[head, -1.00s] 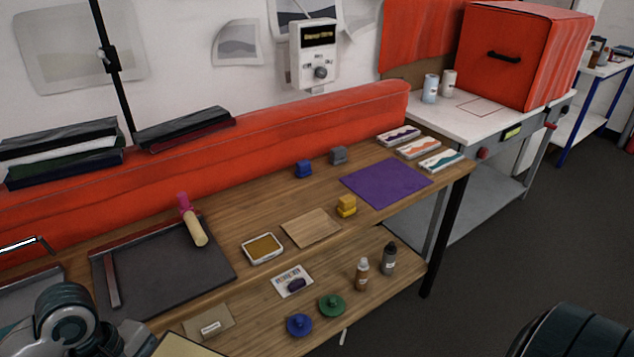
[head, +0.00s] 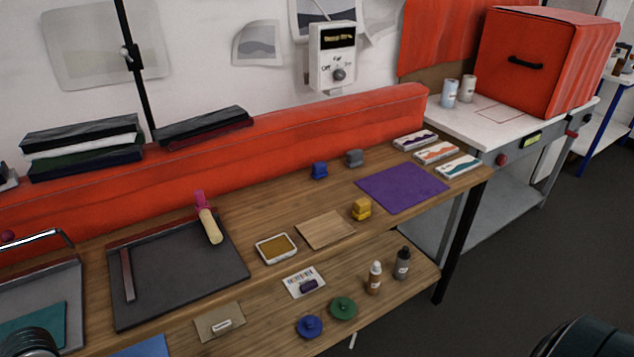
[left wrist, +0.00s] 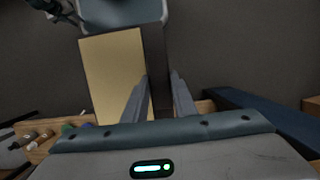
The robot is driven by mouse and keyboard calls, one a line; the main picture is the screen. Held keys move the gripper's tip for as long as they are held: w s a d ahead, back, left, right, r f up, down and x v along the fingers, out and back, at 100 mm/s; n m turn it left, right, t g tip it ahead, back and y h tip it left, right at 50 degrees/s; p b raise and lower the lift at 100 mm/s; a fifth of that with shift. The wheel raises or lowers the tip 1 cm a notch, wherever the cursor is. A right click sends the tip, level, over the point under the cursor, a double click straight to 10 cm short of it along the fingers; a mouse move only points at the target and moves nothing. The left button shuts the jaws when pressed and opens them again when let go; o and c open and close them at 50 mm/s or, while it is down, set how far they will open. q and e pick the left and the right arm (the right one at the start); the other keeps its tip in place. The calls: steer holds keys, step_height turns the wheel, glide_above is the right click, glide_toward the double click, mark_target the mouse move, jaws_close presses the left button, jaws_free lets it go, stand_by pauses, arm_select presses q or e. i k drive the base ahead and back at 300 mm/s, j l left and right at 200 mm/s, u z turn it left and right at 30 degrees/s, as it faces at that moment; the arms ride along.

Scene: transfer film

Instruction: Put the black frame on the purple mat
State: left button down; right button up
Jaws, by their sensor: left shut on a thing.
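The purple mat (head: 402,188) lies flat and bare on the wooden table's right part in the head view. In the left wrist view my left gripper (left wrist: 161,88) is shut on the dark edge bar of the black frame (left wrist: 157,62). A pale yellow panel (left wrist: 112,75) fills the frame beside the bar. The frame is held over dark floor, away from the mat. Its far end is partly covered by a grey part of mine. The head view shows neither the held frame nor the left gripper. My right gripper is not in view.
A dark tray (head: 180,275) with a roller (head: 209,222) lies further left. Bottles (head: 402,264) stand on the lower shelf.

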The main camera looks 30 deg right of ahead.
mark_target(408, 181)
steer(key=k+l, duration=0.1)
steer(key=l, duration=3.8)
